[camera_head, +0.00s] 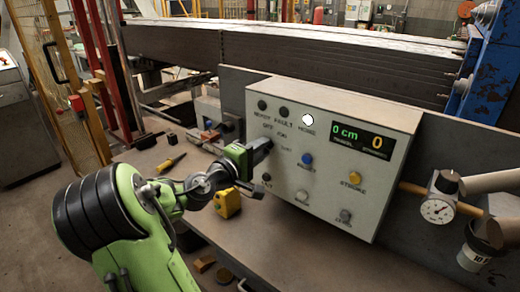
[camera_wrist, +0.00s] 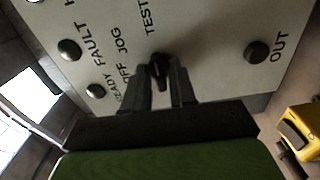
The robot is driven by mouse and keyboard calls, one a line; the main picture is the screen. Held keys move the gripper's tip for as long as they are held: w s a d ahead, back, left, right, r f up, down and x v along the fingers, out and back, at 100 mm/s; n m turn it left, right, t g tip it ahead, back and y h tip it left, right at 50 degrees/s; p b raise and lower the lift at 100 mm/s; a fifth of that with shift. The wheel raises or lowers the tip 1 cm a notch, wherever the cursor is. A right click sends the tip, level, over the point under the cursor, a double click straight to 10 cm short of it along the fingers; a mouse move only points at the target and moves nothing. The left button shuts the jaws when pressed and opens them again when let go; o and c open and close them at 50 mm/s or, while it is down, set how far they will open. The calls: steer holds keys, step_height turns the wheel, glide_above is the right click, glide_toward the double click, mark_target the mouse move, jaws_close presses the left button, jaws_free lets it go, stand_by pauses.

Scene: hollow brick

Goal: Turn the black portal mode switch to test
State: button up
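The black mode switch (camera_wrist: 160,70) shows in the wrist view on the pale panel, with OFF, JOG and TEST printed around it. I cannot tell for sure which label its pointer faces. My gripper (camera_wrist: 161,84) is at the panel with one finger on each side of the switch knob. The fingers stand apart, and narrow gaps seem to show beside the knob; contact is unclear. In the head view, my gripper (camera_head: 268,144) reaches the left part of the control box (camera_head: 330,150) and mostly hides the switch.
The box carries dark READY and FAULT lamps (camera_head: 284,112), a lit white HOME lamp (camera_head: 308,119), a blue button (camera_head: 306,159), a yellow STROKE knob (camera_head: 355,178) and a display (camera_head: 361,141) reading 0 cm. A dark OUT knob (camera_wrist: 256,51) is near my fingers. A yellow object (camera_head: 228,203) lies on the bench.

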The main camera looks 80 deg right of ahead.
steer(key=shift+o, duration=0.8)
steer(key=p+v, duration=0.1)
steer(key=v, duration=1.4)
steer(key=shift+w+a+p, duration=0.25)
steer(key=shift+a+p, duration=0.1)
